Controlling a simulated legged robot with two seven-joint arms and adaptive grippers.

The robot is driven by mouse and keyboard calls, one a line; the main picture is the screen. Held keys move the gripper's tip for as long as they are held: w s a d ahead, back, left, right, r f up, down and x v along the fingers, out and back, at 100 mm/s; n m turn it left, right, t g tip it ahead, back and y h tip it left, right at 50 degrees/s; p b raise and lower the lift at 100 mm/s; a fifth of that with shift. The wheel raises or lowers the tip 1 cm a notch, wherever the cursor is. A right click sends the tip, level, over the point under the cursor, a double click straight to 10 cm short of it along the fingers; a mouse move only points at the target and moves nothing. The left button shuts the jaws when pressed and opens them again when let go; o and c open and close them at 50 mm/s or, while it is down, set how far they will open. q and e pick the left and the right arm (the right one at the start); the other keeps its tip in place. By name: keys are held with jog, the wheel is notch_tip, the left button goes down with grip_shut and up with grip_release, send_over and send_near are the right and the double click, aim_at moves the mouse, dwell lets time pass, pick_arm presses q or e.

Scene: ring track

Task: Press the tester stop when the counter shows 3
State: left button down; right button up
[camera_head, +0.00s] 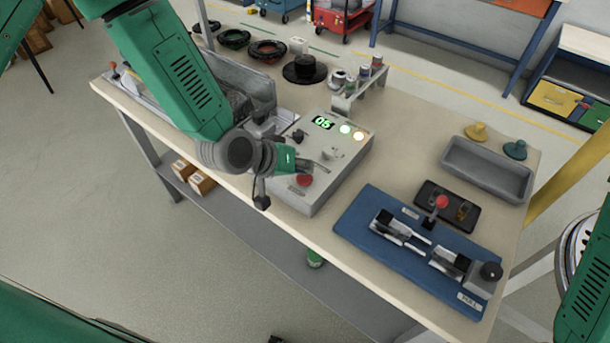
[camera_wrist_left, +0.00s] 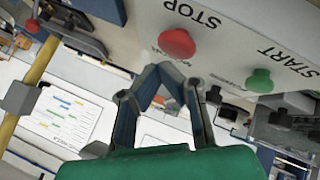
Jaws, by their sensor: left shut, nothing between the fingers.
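The tester (camera_head: 345,165) is a grey box on the bench. Its green counter (camera_head: 323,122) appears to read 05. The red stop button (camera_head: 305,181) sits on the tester's near side; in the left wrist view it is a red dome (camera_wrist_left: 177,43) beside the word STOP. The green start button (camera_wrist_left: 260,80) is beside the word START. My left gripper (camera_head: 326,168) is over the tester, close to the stop button. In the left wrist view its fingertips (camera_wrist_left: 158,72) meet with nothing between them, just beside the red dome and apart from it in the picture. My right gripper is not in view.
Two lit lamps (camera_head: 352,131) are beside the counter. A blue mat (camera_head: 365,225) with clamps and a red-knobbed lever lies to the right. A grey tray (camera_head: 487,170) and a small rack (camera_head: 358,92) stand farther back. Bare bench top lies between the tester and the tray.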

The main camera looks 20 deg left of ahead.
aim_at(304, 178)
pick_arm(q)
jog(key=shift+d+f, duration=0.15)
jog(key=shift+f, duration=0.15)
jog(key=shift+s+f+b, duration=0.1)
jog(key=shift+f+b, duration=0.4)
jog(key=shift+f, duration=0.1)
dwell(0.6)
jog(key=shift+r, duration=0.1)
jog(key=shift+a+r+p, duration=0.2)
jog(key=shift+r+p, duration=0.6)
jog(key=shift+r, duration=0.15)
notch_tip(304, 178, up, 5)
jog(key=p, duration=0.4)
